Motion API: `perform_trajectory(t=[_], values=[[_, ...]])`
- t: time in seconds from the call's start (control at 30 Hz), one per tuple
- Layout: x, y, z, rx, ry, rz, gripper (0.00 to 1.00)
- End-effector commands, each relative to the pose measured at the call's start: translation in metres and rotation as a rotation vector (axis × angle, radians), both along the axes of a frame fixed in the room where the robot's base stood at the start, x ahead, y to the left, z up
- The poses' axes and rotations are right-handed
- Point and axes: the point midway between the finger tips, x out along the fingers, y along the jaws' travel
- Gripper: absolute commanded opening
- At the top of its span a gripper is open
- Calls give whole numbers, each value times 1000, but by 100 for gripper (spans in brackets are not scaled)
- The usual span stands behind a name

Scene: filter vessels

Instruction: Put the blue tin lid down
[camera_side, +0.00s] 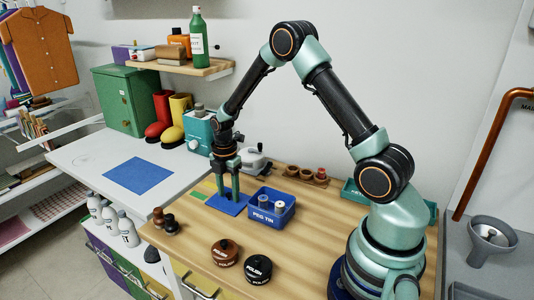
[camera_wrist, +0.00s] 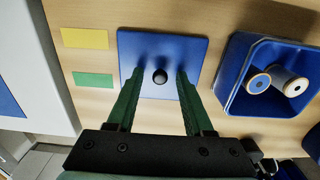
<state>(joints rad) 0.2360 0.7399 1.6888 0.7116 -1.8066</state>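The blue tin lid (camera_side: 238,208) is a flat square with a small black knob, and it lies on the wooden bench top. In the wrist view the lid (camera_wrist: 190,50) shows with the knob near its middle. My gripper (camera_side: 227,197) points down over the lid. In the wrist view my gripper (camera_wrist: 159,76) is open, one finger on each side of the knob with a gap to both. The open blue peg tin (camera_side: 262,212) stands just right of the lid. It holds spool-like pegs and also shows in the wrist view (camera_wrist: 234,68).
A blue square mat (camera_side: 140,175) lies on the white counter at left. Yellow (camera_wrist: 85,38) and green (camera_wrist: 93,79) patches lie left of the lid. Two polish tins, brown (camera_side: 224,252) and black (camera_side: 258,269), stand at the front. Small dark bottles (camera_side: 165,221) stand at the front left.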

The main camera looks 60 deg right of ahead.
Motion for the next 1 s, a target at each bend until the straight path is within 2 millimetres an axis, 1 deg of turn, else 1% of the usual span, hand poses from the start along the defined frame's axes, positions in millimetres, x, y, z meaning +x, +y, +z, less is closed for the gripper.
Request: perform_trajectory(t=[0.23, 0.37, 0.47, 0.7, 0.8, 0.9, 1.0], values=[[0, 0, 2, 0, -1, 0, 52], [1, 0, 13, -1, -2, 0, 52], [1, 0, 31, -1, -5, 0, 52], [1, 0, 81, -1, -5, 0, 52], [1, 0, 98, -1, -5, 0, 52], [1, 0, 111, -1, -3, 0, 52], [0, 0, 119, 0, -1, 0, 52]])
